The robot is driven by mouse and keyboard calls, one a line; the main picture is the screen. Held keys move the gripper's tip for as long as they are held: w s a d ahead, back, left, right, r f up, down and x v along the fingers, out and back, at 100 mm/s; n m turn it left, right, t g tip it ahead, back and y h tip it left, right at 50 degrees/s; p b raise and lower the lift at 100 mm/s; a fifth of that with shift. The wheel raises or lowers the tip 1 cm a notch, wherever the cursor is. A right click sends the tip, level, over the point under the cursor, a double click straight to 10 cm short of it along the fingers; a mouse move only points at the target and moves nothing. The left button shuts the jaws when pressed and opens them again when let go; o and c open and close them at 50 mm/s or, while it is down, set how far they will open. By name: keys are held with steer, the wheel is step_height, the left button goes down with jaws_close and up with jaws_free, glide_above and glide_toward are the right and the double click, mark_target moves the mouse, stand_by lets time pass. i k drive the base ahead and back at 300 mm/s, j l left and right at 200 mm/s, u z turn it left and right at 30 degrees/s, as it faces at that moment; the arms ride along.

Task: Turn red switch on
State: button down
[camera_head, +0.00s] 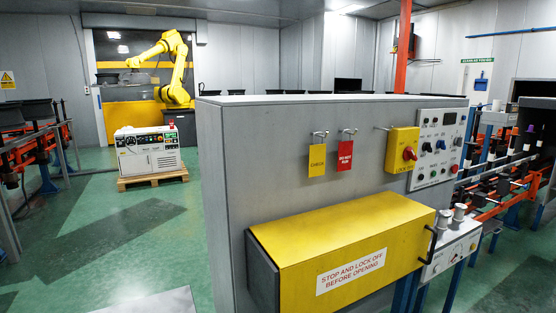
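A red rotary switch (409,153) is mounted on a yellow box (402,138) on the right part of the grey cabinet's face. A label below the box seems to read "lock off". The picture is too small to tell the switch's exact position. My gripper is not in this view.
The grey cabinet (290,150) fills the middle. A yellow cover (345,240) with a handle (432,243) juts out below the switch. A yellow tag (317,160) and a red tag (345,156) hang left of it; a control panel (436,142) is to the right. Green floor (130,235) is open at left.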

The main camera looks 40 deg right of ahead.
mark_target(409, 154)
steer(key=z, duration=1.35)
steer(key=i, duration=0.05)
